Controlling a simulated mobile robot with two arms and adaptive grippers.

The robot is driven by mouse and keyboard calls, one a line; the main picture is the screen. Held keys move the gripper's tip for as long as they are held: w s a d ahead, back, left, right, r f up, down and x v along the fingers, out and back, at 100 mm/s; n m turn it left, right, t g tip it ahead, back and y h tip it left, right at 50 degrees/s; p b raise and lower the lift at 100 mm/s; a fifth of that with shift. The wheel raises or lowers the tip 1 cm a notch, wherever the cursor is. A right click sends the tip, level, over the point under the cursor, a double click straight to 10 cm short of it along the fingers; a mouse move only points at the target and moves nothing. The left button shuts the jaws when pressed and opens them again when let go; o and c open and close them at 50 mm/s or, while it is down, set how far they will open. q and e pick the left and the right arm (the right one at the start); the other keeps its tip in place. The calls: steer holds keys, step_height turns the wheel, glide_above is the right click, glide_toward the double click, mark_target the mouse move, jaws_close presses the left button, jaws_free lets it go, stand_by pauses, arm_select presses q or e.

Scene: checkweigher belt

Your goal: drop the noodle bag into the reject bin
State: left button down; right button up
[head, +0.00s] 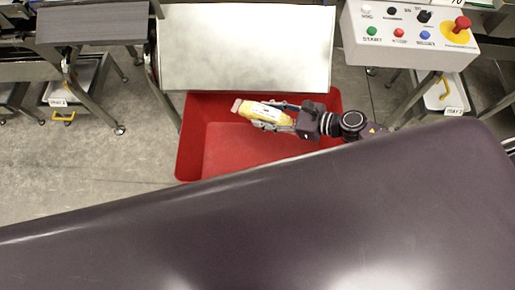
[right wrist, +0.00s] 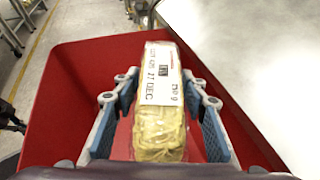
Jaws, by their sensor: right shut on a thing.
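The noodle bag (head: 259,110) is yellow with a white printed label. My right gripper (head: 276,115) is shut on it and holds it over the red reject bin (head: 190,149) in the head view. In the right wrist view the bag (right wrist: 160,115) sits between the two blue-padded fingers of the right gripper (right wrist: 164,112), its label readable in part. The red bin's wall (right wrist: 72,75) surrounds it below. The bin's floor shows empty where visible; its near side is hidden by my own body in the head view. My left gripper is not in view.
A pale metal chute plate (head: 246,48) slopes behind the bin. A control box (head: 410,35) with buttons and a red emergency stop stands at the back right. A grey belt end (head: 92,23) is at the back left. Open floor (head: 90,160) lies left of the bin.

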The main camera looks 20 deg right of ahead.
steer(key=o, duration=1.4)
steer(key=shift+o, duration=0.2)
steer(key=shift+f, duration=0.1)
steer(key=v, duration=1.1)
steer(key=shift+s, duration=0.1)
steer(key=shift+s+d+r, duration=0.2)
steer(key=shift+d, duration=0.15)
steer(key=shift+r, duration=0.1)
